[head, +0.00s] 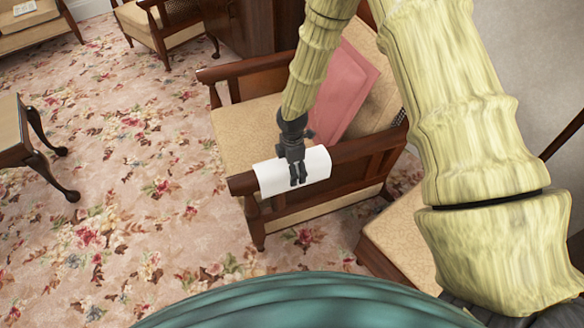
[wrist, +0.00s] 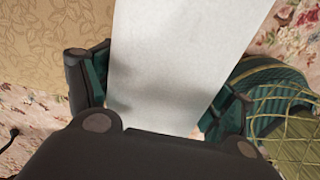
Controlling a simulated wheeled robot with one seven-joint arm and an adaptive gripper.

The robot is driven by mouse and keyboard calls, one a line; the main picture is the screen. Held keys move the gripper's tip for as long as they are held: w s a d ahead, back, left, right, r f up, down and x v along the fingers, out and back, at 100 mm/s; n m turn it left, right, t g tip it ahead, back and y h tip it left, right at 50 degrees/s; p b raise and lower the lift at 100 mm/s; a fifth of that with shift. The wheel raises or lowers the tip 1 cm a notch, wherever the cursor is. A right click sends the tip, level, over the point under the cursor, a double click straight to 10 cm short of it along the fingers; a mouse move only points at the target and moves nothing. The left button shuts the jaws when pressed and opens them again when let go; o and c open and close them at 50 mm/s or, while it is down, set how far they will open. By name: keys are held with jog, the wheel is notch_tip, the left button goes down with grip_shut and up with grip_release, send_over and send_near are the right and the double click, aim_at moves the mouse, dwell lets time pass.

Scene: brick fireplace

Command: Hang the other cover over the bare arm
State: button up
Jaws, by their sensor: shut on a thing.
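A white cover (head: 268,178) lies over the front part of the chair's near wooden arm (head: 362,146), its side hanging down. My gripper (head: 298,174) is on top of it, pointing down, shut on the cover. In the wrist view the cover (wrist: 180,50) runs as a pale band between my gripper's two fingers (wrist: 155,105). The chair's far arm (head: 245,67) shows bare brown wood. Whether the cover rests fully on the near arm under my gripper is hidden.
A pink cushion (head: 347,88) leans on the chair's patterned seat (head: 240,130). Another beige seat (head: 400,240) stands close at the lower right. A small table (head: 18,140) is at the left. Flowered carpet (head: 130,190) lies open between them.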

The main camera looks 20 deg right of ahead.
jog(key=o, duration=1)
jog(key=shift+c, duration=0.2)
notch_tip(320, 180, up, 12)
jog(key=shift+r, duration=0.1)
